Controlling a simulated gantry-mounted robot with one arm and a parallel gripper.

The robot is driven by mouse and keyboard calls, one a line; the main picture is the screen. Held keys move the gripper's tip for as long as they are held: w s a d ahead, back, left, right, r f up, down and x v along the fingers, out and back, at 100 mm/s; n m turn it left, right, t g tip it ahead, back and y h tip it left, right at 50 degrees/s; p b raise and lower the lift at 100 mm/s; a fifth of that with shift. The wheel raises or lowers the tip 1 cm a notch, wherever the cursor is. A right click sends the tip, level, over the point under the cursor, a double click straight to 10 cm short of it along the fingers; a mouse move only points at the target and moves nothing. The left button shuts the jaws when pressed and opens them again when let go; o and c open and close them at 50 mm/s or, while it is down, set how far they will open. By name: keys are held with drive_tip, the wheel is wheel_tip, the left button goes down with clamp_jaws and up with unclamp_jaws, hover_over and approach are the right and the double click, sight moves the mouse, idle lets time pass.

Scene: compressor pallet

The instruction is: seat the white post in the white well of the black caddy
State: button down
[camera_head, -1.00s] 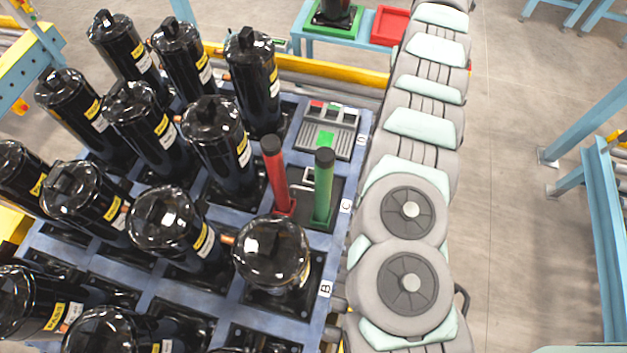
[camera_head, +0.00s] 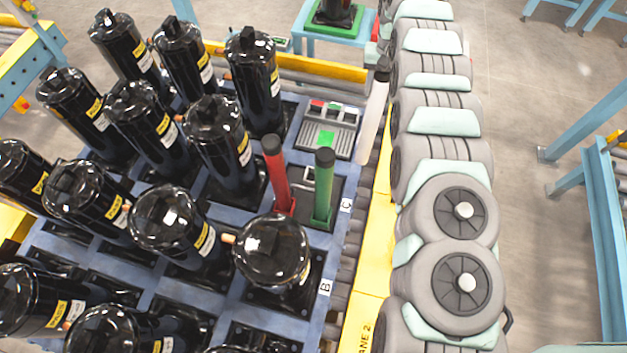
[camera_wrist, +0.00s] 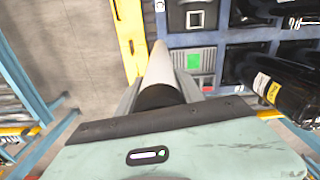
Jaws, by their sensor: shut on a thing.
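The white post (camera_head: 374,118) hangs a little tilted beside the pallet's right edge in the head view, with a dark upper end. My gripper (camera_wrist: 158,90) is shut on that dark end in the wrist view, and the white shaft (camera_wrist: 158,64) points away from it. The black caddy (camera_head: 304,215) sits on the pallet, left of and nearer than the post, and holds a red post (camera_head: 277,175) and a green post (camera_head: 323,188). In the wrist view a pale square in a dark holder (camera_wrist: 196,19) looks like the white well. The post is apart from the caddy.
A grey panel with a green square (camera_head: 326,139) lies behind the caddy. Tall black compressors (camera_head: 215,140) crowd the pallet to the left. A yellow rail (camera_head: 376,255) runs along its right side. A green tray (camera_head: 340,25) stands at the back.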

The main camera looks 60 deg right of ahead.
drive_tip(key=shift+w+a+f, duration=0.1)
drive_tip(key=shift+w, duration=0.5)
drive_tip(key=shift+w+a, duration=0.1)
drive_tip(key=shift+w, duration=0.1)
drive_tip(key=w+a, duration=0.2)
drive_tip(key=w, duration=0.3)
drive_tip(key=shift+w+a+f+p, duration=0.3)
drive_tip(key=shift+f+p, duration=0.15)
idle(0.4)
drive_tip(key=shift+w, duration=0.1)
drive_tip(key=shift+w+a+f+n, duration=0.2)
drive_tip(key=shift+w+a+n, duration=0.15)
drive_tip(key=shift+w, duration=0.45)
